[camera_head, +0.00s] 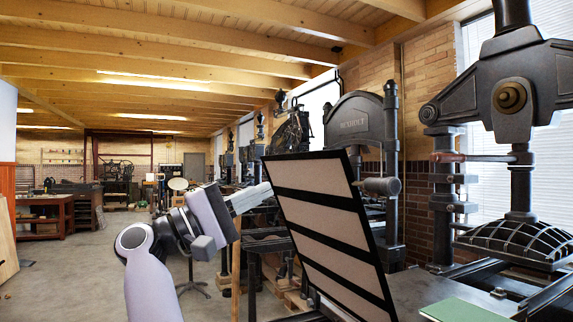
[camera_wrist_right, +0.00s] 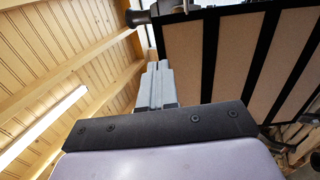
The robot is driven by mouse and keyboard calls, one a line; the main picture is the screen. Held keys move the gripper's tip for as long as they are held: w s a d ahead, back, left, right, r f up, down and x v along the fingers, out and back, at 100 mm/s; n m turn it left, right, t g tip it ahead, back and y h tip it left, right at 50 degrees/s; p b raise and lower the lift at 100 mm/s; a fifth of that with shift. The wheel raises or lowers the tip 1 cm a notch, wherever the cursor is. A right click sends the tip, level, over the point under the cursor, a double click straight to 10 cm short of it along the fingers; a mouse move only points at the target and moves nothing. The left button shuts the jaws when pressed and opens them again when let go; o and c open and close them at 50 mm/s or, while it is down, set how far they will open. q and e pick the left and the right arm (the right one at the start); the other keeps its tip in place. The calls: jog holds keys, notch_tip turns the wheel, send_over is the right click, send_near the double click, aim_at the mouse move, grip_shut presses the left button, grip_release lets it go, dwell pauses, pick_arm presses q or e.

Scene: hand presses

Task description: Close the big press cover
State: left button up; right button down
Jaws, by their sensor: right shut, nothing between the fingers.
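The big press cover (camera_head: 322,203) is a flat black frame with beige panels between dark bars. It stands raised and tilted back on the left end of the big press, above the dark press bed (camera_head: 415,286). My right gripper (camera_head: 268,187) is shut and empty, at the left edge of the cover. In the right wrist view, its closed grey fingers (camera_wrist_right: 158,68) point up beside the cover (camera_wrist_right: 212,58). I cannot tell whether they touch it. My left gripper is in neither view.
A green flat item (camera_head: 462,310) lies on the bed at the front right. The big press's ribbed dark head (camera_head: 518,243) is over the right of the bed. Another press (camera_head: 352,120) stands behind the cover. Open floor (camera_head: 75,270) lies at left.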

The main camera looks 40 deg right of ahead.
aim_at(335, 157)
jog(key=p+x, duration=0.4)
jog(key=x, duration=0.9)
jog(key=shift+s+r+p, duration=0.1)
jog(key=shift+s+p, duration=0.05)
jog(key=shift+p, duration=0.2)
jog(key=shift+s+d, duration=0.15)
jog(key=shift+d, duration=0.3)
jog(key=shift+d+r, duration=0.1)
